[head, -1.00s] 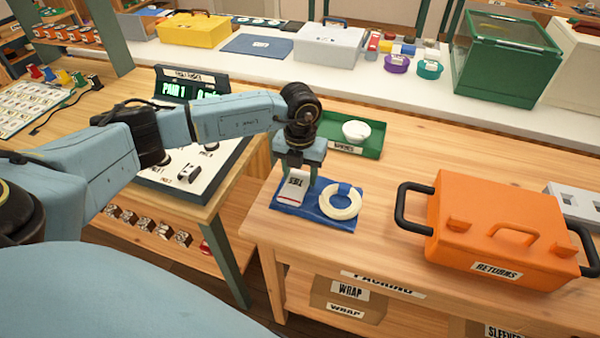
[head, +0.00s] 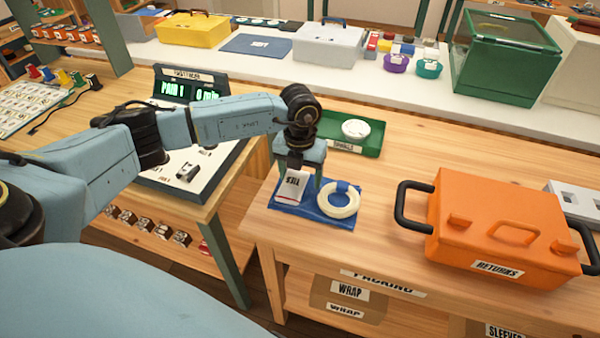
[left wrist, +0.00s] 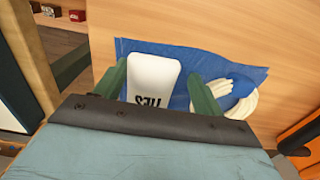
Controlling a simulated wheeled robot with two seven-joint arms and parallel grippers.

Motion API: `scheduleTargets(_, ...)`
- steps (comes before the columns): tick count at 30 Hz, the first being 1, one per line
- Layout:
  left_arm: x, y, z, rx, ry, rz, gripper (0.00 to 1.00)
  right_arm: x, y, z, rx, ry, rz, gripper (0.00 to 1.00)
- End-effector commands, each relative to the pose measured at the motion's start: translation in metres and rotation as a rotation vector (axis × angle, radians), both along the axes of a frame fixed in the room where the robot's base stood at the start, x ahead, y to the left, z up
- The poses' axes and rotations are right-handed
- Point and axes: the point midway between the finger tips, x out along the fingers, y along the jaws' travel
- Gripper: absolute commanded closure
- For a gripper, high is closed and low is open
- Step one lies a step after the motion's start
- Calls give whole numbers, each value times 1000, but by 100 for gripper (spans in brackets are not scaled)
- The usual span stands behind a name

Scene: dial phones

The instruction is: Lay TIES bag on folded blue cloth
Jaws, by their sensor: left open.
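The white TIES bag (head: 292,187) lies on the folded blue cloth (head: 318,212), toward its left side. A coil of cream cable (head: 339,200) with a blue band lies on the same cloth, to the right of the bag. My left gripper (head: 303,180) is just over the bag. In the left wrist view its two green fingers (left wrist: 160,88) stand apart, with the bag (left wrist: 152,78) between them. The blue cloth (left wrist: 205,62) and the coil (left wrist: 243,104) show there too. The far end of the bag is hidden by the gripper in the head view. My right gripper is not in view.
A green tray (head: 372,150) with a white round item stands behind the cloth. An orange RETURNS case (head: 505,225) with black handles stands to the right. The bench between cloth and case is clear. A bench with a display unit (head: 190,88) is at the left.

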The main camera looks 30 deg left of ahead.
Motion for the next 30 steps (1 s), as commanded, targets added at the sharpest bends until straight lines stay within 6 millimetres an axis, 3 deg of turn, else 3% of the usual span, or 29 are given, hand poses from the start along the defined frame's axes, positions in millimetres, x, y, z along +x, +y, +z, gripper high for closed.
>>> scheduleTargets(4, -3, 2, -3, 6, 11, 2, 29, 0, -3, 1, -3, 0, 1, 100)
scheduleTargets(8, -3, 2, 8, 6, 10, 2, 29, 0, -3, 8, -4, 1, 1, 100)
scheduleTargets(21, -1, 2, 101, 3, 1, 2, 29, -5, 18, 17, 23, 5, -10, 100)
scheduleTargets(30, -1, 1, 130, 3, 3, 1, 29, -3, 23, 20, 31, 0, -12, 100)
